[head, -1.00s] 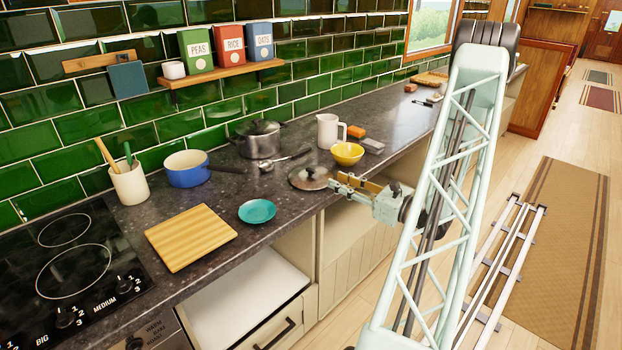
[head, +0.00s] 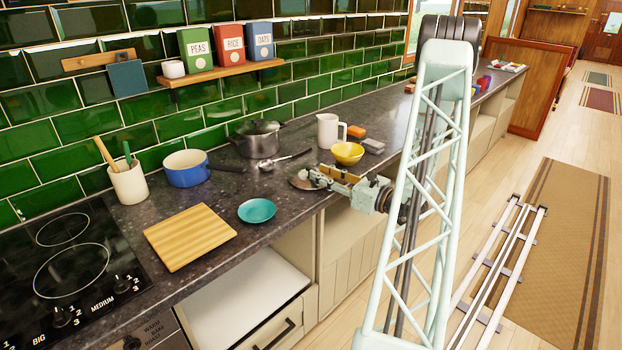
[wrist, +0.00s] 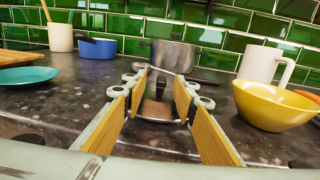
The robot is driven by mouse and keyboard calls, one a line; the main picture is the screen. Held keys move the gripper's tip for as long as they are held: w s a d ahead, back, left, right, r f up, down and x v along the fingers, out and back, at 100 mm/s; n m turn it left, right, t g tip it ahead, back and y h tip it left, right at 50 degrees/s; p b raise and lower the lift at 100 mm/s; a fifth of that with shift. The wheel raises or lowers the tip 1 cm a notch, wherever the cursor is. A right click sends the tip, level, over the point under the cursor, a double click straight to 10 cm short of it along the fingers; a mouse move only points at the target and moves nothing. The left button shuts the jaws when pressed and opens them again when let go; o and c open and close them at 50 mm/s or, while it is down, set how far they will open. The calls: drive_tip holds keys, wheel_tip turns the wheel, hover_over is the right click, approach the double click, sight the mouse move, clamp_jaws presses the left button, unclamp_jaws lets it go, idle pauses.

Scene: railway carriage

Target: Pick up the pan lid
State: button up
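The pan lid (head: 299,184) is a round, shiny metal lid lying on the dark worktop near its front edge. My gripper (head: 318,175) reaches in from the right, low over the lid, and covers much of it in the head view. In the wrist view my gripper (wrist: 161,82) has its two yellow-padded fingers apart. Part of the lid (wrist: 156,110) shows in the gap between them. Whether either finger touches the lid or its knob I cannot tell.
A yellow bowl (head: 347,152) stands close behind my gripper, with a white jug (head: 328,130) beyond. A grey pot (head: 260,138) and a ladle (head: 284,160) lie behind the lid. A teal plate (head: 257,211) and a wooden board (head: 190,236) are to the left.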

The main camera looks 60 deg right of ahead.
sight(311, 168)
drive_tip(key=shift+w, duration=0.15)
drive_tip(key=shift+w+d+f+b, duration=0.15)
drive_tip(key=shift+w+b, duration=0.1)
drive_tip(key=shift+w, duration=0.45)
drive_tip(key=shift+w+d+f+b, duration=0.1)
drive_tip(key=shift+w+b, duration=0.15)
drive_tip(key=shift+w, duration=0.4)
drive_tip(key=shift+w+d+r, duration=0.1)
drive_tip(key=shift+w, duration=1)
clamp_jaws()
